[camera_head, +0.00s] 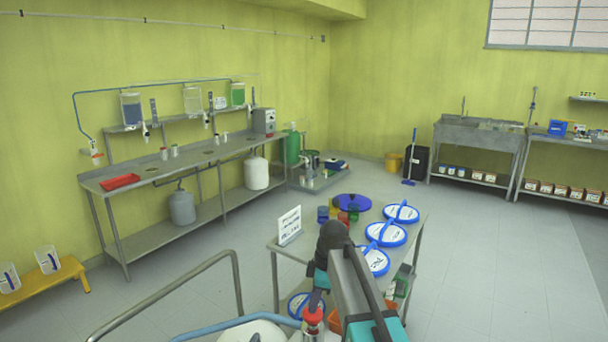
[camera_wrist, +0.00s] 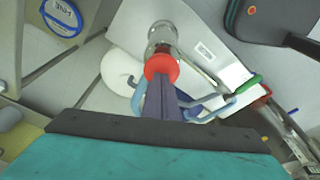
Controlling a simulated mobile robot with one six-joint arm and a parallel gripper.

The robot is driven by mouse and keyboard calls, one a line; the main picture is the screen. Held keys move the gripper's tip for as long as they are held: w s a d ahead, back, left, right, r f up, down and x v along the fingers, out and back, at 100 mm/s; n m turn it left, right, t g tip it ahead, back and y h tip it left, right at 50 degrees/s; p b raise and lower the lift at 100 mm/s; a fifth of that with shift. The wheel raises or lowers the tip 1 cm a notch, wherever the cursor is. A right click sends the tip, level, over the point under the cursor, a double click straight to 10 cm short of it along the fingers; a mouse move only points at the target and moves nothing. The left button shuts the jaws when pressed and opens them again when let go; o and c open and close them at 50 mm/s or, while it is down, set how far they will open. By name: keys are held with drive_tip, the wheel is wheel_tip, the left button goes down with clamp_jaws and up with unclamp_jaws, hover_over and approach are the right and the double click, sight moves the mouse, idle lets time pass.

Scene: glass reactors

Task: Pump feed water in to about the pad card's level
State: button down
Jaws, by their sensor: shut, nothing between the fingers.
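My gripper (camera_head: 315,298) is shut and empty, pointing down at the front of the head view. In the wrist view its dark fingers (camera_wrist: 160,90) end over a red round cap (camera_wrist: 161,66) on a clear or metallic cylinder (camera_wrist: 162,36). I cannot tell whether they touch it. The red cap also shows in the head view (camera_head: 312,316). A white rounded vessel (camera_head: 264,332) stands beside it, with a pale blue hose (camera_head: 225,326) passing by. No water level can be read.
A grey rail (camera_head: 165,295) crosses the front left. A long bench (camera_head: 150,185) with a red tray (camera_head: 120,182) runs along the left wall. The floor at right is clear.

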wheel_tip(320, 180, up, 8)
drive_tip(key=p, duration=0.4)
idle(0.3)
drive_tip(key=shift+f, duration=0.2)
idle(0.4)
drive_tip(key=shift+s+f+b, duration=0.1)
drive_tip(key=shift+f+b, duration=1.65)
drive_tip(key=shift+f, duration=2.2)
drive_tip(key=shift+r, duration=0.15)
wheel_tip(320, 180, up, 8)
drive_tip(key=p, duration=0.4)
drive_tip(key=shift+p, duration=0.35)
